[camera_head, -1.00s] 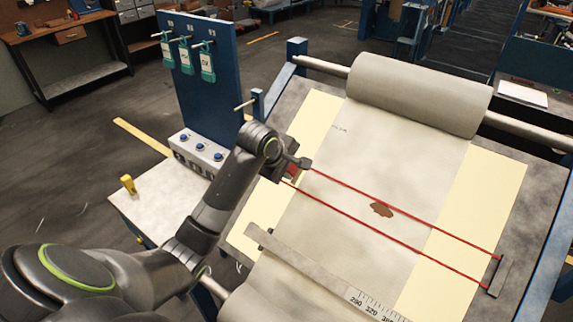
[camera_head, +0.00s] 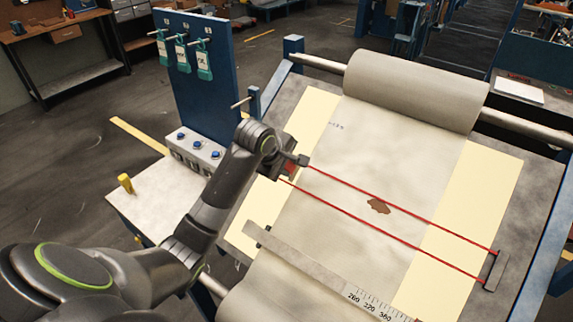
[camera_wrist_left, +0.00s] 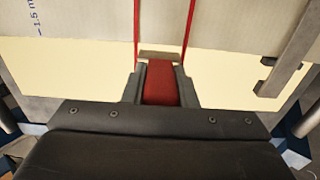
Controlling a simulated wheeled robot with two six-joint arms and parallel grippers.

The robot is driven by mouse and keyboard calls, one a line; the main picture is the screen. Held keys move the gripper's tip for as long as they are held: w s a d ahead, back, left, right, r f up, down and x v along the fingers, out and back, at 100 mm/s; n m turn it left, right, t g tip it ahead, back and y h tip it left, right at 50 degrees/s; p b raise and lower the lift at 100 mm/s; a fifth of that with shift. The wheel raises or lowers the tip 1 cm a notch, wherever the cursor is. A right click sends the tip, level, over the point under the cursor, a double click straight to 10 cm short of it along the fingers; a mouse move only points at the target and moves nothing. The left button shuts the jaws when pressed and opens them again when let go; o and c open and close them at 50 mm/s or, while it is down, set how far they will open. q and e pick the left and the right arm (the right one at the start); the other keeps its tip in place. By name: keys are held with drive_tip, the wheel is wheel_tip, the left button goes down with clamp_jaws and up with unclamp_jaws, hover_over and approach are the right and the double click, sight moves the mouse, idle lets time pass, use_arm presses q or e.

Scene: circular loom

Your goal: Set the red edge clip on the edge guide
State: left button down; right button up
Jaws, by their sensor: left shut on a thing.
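My left gripper (camera_head: 290,170) is over the left margin of the loom cloth. In the left wrist view the left gripper (camera_wrist_left: 160,85) is shut on the red edge clip (camera_wrist_left: 161,82), which sits between its two fingers. In the head view the clip is mostly hidden by the gripper. Two red cords (camera_head: 400,215) run from the gripper across the cloth to a dark bracket (camera_head: 495,271) at the right. In the wrist view the cords (camera_wrist_left: 187,25) rise from either side of the clip. I cannot tell which part is the edge guide. My right gripper is not in view.
The cloth (camera_head: 350,165) comes off a large roll (camera_head: 415,90) and has a brown stain (camera_head: 378,206). A metal ruler bar (camera_head: 310,268) crosses it below. A blue board with green tags (camera_head: 204,65), a button box (camera_head: 198,148) and a yellow object (camera_head: 125,184) stand left.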

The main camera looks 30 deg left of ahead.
sight(290, 172)
use_arm(q)
drive_tip(key=shift+w+f, duration=0.1)
drive_tip(key=shift+f, duration=0.05)
drive_tip(key=shift+w+f, duration=0.45)
drive_tip(key=shift+f, duration=0.15)
drive_tip(key=shift+w+f, duration=0.2)
drive_tip(key=shift+f, duration=0.05)
idle(0.7)
drive_tip(key=shift+w+d+f, duration=0.1)
drive_tip(key=shift+w+f, duration=0.1)
drive_tip(key=shift+f, duration=0.15)
drive_tip(key=shift+f+b, duration=0.1)
drive_tip(key=shift+b, duration=0.25)
drive_tip(key=shift+s+f, duration=0.15)
drive_tip(key=shift+f+p, duration=0.1)
drive_tip(key=shift+p, duration=0.25)
drive_tip(key=shift+r, duration=0.45)
idle(1.8)
